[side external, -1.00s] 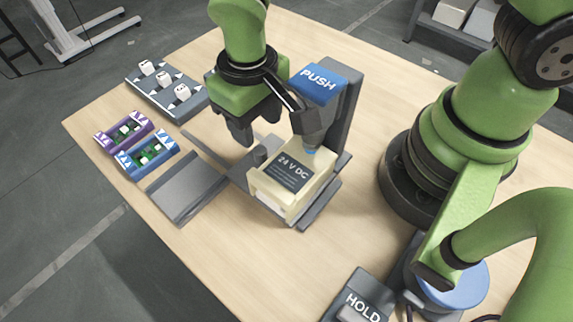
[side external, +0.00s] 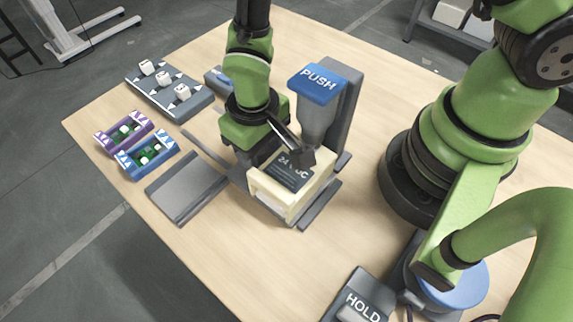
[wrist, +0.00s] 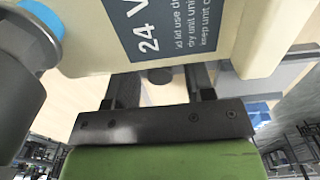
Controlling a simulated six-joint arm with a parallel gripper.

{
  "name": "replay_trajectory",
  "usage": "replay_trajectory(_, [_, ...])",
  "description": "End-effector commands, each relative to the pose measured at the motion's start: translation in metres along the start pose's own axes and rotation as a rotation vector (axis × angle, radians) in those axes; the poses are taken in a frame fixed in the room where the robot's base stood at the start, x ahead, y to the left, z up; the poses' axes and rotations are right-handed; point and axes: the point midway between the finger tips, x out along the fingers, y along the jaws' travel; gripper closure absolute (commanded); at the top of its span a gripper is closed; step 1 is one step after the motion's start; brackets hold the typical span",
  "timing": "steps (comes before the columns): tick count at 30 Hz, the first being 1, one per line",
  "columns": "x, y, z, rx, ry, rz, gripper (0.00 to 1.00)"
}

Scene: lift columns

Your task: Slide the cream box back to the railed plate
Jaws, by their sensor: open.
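The cream box (side external: 318,178) with a dark "24 V DC" label sits on a grey base at the foot of the PUSH column. A grey railed plate (side external: 187,187) lies to its left, empty. My gripper (side external: 250,165) is low at the box's back left side; its fingertips are mostly hidden in the side view. In the wrist view, the box (wrist: 90,50) fills the upper part. My open gripper (wrist: 160,88) has its two fingers apart there, with a dark round knob (wrist: 160,75) between them. I cannot tell whether the fingers touch the box.
The column with the blue PUSH sign (side external: 317,84) stands close behind the box, its nozzle over the box. Purple (side external: 124,131) and blue (side external: 147,158) trays and a grey rack of white cubes (side external: 169,92) stand at left. A HOLD block (side external: 358,300) is in front.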

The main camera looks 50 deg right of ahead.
Motion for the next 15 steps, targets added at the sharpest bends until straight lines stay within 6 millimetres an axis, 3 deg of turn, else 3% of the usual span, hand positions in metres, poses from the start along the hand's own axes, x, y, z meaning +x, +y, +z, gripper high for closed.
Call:
replay_trajectory(1, [-0.0001,0.0,0.0,0.0,0.0,0.0,0.51])
replay_trajectory(6, [-0.0002,0.0,0.0,0.0,0.0,0.0,0.9])
replay_trajectory(15, [-0.0001,-0.0002,-0.007,0.002,0.002,-0.001,0.9])
